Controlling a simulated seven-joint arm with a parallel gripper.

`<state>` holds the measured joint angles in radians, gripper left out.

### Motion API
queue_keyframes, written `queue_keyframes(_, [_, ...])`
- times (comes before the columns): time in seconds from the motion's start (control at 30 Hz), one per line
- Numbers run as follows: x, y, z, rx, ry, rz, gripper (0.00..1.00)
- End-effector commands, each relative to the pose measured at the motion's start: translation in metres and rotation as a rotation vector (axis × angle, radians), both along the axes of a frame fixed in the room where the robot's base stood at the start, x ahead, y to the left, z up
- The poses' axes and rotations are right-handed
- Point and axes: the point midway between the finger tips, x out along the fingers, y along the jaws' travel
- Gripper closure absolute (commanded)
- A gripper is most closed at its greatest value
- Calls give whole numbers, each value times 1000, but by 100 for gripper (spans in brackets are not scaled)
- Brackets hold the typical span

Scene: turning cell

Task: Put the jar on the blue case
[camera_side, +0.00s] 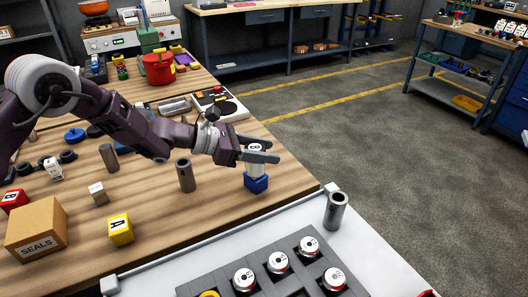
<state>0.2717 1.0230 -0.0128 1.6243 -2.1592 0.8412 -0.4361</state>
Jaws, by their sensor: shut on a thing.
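My gripper (262,153) is shut on a small white jar with a dark mark on top (256,147). The fingers lie along both sides of the jar and hide part of it. The blue case (256,184) stands on the wooden table near its right edge, directly below the gripper in this view. The jar's lower part shows just above the case. I cannot tell whether the jar touches the case or hangs slightly above it.
A grey rack (312,237) with several lidded jars stands on the white surface in front. A metal cylinder (335,210) stands beside it. Another cylinder (186,175), a yellow block (120,229) and a SEALS box (37,229) are on the wooden table.

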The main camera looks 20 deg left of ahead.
Motion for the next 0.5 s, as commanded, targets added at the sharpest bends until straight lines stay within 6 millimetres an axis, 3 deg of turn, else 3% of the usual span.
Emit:
queue_keyframes(0.3, [0, 0, -5, -2, -1, 1, 99])
queue_keyframes(0.33, [0, 0, -6, -2, -1, 1, 53])
queue_keyframes(0.43, [0, 0, -5, -2, -1, 1, 34])
queue_keyframes(0.5, [0, 0, -5, -2, -1, 1, 33])
